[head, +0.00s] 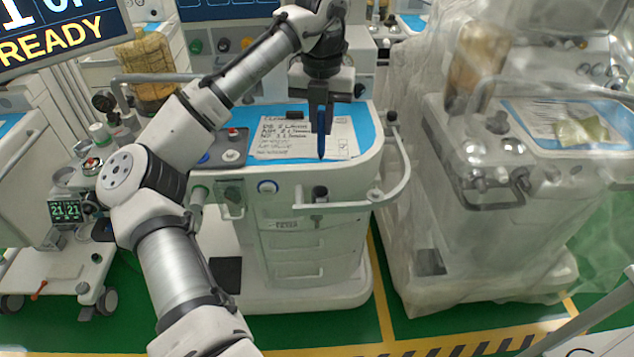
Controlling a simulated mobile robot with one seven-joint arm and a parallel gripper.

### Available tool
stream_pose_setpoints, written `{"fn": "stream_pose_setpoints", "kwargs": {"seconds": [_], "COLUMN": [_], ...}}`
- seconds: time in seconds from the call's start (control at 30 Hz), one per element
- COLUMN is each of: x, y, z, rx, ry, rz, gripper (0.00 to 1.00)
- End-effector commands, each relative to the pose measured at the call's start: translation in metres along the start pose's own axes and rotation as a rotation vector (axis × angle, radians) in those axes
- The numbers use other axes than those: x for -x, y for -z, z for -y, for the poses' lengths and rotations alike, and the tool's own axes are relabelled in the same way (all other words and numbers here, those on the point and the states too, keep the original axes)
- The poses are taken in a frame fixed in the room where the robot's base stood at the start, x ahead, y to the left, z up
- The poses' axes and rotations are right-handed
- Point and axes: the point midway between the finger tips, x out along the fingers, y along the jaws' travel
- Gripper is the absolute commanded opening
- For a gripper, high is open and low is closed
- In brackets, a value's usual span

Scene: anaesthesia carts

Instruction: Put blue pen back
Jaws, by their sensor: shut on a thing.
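The blue pen (321,143) points down, close to upright, in my gripper (321,120). My gripper is shut on its upper part, above the front part of the cart's top. The pen's tip appears over the front edge of a written sheet (290,143) on the blue work surface (372,140). I cannot tell from this one view whether the tip touches anything. A small dark holder (320,192) sits on the cart's front, below the pen in the picture.
A white handrail (398,185) curves around the cart's front right corner. A cart under clear plastic sheeting (500,180) stands close on the right. Knobs (228,145) sit left of the sheet. A monitor (55,30) fills the upper left. Green floor shows in front.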

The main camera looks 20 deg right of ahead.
Motion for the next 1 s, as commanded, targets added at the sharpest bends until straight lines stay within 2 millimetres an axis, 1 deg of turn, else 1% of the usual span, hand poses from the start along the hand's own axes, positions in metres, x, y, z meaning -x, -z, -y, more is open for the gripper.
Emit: {"fn": "stream_pose_setpoints", "kwargs": {"seconds": [0.03,0.2,0.33,0.57,0.7,0.8,1.0], "x": [-0.014,-0.058,-0.083,-0.104,-0.126,-0.137,-0.140], "y": [0.001,0.001,0.001,0.000,0.000,0.000,0.000], "z": [-0.001,-0.001,-0.001,-0.001,-0.001,-0.001,-0.001], "rx": [0.001,0.001,0.003,0.002,0.004,0.003,0.003], "ry": [-0.001,-0.001,-0.002,-0.001,-0.002,-0.001,-0.001], "rz": [-0.002,-0.002,0.000,0.000,-0.001,-0.001,0.001], "gripper": [0.00,0.00,0.00,0.00,0.00,0.00,0.00]}}
